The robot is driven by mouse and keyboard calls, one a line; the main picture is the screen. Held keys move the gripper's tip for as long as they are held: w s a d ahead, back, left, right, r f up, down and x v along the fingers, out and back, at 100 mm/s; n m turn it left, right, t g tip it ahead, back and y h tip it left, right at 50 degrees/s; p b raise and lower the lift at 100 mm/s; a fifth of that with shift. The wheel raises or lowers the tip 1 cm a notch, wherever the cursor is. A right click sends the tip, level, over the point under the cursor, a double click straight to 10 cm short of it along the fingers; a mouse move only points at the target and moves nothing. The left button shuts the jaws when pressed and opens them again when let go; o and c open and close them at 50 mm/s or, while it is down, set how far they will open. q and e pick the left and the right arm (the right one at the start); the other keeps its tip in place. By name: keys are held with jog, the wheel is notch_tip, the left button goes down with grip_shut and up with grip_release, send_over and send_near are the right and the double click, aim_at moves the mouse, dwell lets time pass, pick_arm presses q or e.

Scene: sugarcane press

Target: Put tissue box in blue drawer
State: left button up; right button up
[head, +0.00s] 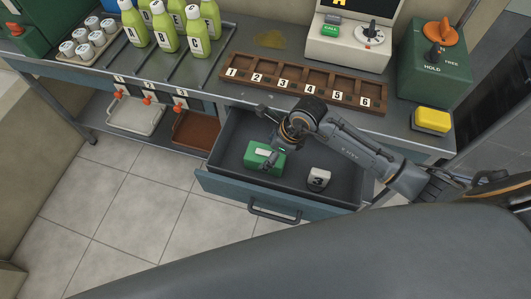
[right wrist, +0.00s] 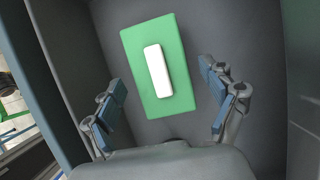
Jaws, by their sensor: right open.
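The tissue box is green with a white strip on top (head: 264,157). It lies inside the open blue drawer (head: 260,198), in the left part of its dark floor. It also shows in the right wrist view (right wrist: 182,50), ahead of the fingers, apparently flat on the drawer floor. My right gripper (head: 270,134) is over the drawer, just above and behind the box. In the right wrist view its two blue-padded fingers (right wrist: 163,97) are spread wide with nothing between the pads. My left gripper is not in view.
The counter above holds a brown numbered rack (head: 304,86), green bottles (head: 166,35), a white machine (head: 350,45) and a green box with a HOLD dial (head: 434,65). Tiled floor is clear at left.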

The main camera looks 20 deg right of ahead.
jog(key=v, duration=0.9)
jog(key=shift+f, duration=0.15)
